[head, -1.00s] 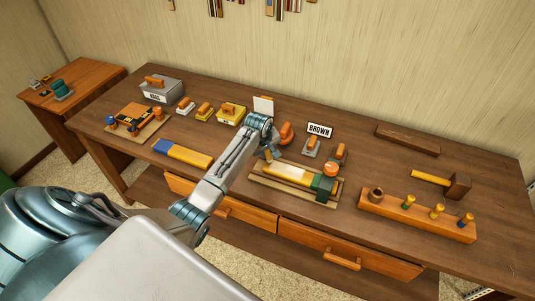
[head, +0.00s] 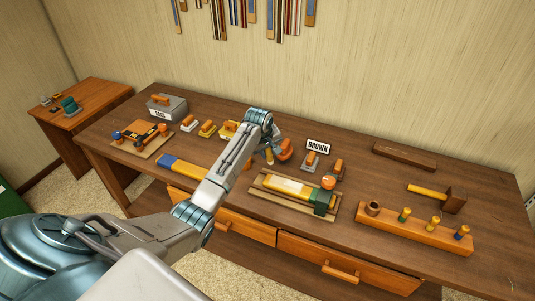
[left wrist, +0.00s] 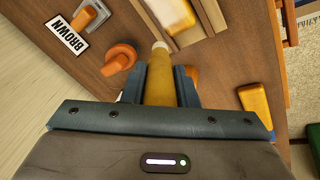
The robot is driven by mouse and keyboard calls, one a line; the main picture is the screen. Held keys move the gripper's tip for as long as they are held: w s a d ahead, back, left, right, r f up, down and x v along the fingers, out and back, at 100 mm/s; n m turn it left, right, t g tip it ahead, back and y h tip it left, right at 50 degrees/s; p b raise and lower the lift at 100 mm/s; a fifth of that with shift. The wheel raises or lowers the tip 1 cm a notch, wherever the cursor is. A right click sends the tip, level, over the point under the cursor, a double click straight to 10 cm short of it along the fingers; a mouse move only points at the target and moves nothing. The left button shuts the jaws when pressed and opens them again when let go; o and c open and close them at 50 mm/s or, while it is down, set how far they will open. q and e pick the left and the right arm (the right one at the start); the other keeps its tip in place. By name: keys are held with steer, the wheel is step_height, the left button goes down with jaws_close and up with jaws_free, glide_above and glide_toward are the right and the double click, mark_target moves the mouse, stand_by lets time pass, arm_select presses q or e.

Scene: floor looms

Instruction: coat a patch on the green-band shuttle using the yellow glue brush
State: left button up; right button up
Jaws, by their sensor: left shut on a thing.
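The green-band shuttle (head: 285,187) is long and yellow with a green band at its right end. It lies in a wooden tray (head: 262,193) at the front middle of the bench, and part of it shows at the top of the left wrist view (left wrist: 176,14). My left gripper (head: 270,154) is over the bench, behind the tray. In the left wrist view it is shut on the yellow glue brush (left wrist: 160,78), a yellow handle with a pale tip. The brush tip appears apart from the shuttle. My right gripper is not in view.
A blue-and-yellow shuttle (head: 192,169) lies left of the tray. An orange knob (head: 285,149) and the BROWN sign (head: 318,146) stand behind. An orange rack (head: 410,231) with several pegs and a mallet (head: 452,199) are at right. The bench between tray and rack is clear.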

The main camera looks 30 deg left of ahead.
arm_select(q)
steer(key=shift+w+a+f, duration=0.15)
steer(key=shift+a+f, duration=0.05)
steer(key=shift+d+r, duration=0.1)
steer(key=shift+s+f, duration=0.4)
steer(key=shift+s, duration=0.25)
steer(key=shift+s+d, duration=0.1)
steer(key=shift+s, duration=0.1)
